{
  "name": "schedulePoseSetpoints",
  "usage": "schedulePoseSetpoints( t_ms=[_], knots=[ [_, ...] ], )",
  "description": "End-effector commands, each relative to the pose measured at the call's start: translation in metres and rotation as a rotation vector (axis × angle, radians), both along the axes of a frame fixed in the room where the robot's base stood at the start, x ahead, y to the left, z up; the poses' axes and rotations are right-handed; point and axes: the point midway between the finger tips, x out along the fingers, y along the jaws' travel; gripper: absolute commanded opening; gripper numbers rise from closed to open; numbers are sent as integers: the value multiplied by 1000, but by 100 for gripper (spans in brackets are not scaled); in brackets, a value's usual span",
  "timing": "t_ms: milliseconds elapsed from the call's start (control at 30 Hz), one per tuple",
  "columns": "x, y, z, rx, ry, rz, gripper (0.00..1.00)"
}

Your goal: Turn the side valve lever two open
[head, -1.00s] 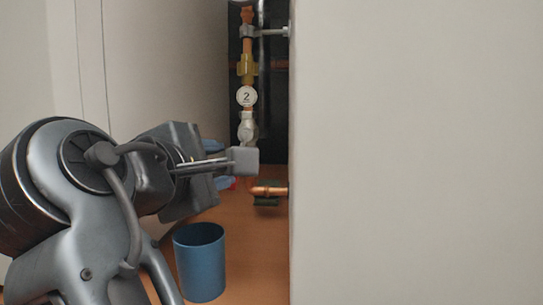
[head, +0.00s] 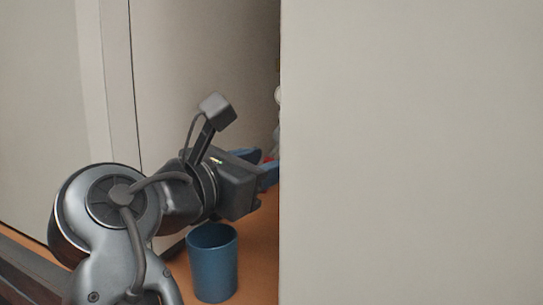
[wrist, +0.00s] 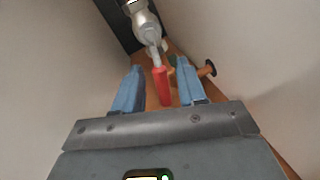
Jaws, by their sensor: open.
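In the wrist view, a red valve lever (wrist: 161,90) hangs from a grey metal valve body (wrist: 147,27) and points down toward my gripper. My gripper (wrist: 160,66) is open, with one blue finger on each side of the lever. The lever appears between the fingers, with visible gaps to both; I cannot tell its exact depth. In the head view, my gripper (head: 268,167) reaches to the edge of the large panel, which hides part of the fingers. A small bit of red shows by the fingers there, and the valve is almost wholly hidden.
A large pale panel (head: 410,150) fills the right side of the head view. Another pale wall (head: 200,80) stands behind my arm, leaving a narrow gap. A blue cup (head: 212,262) stands on the orange-brown floor below my gripper. A copper pipe end (wrist: 207,70) lies right of the fingers.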

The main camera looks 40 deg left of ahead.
Motion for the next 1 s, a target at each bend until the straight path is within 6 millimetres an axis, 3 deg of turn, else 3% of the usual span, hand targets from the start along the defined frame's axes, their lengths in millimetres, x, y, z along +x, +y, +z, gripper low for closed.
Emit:
schedulePoseSetpoints(
  t_ms=[200,533,933,1000],
  knots=[
    [21,1,0,1,1,0,41],
    [24,1,0,2,1,1,40],
    [24,1,0,2,1,1,1],
    [24,1,0,2,1,1,0]
  ],
)
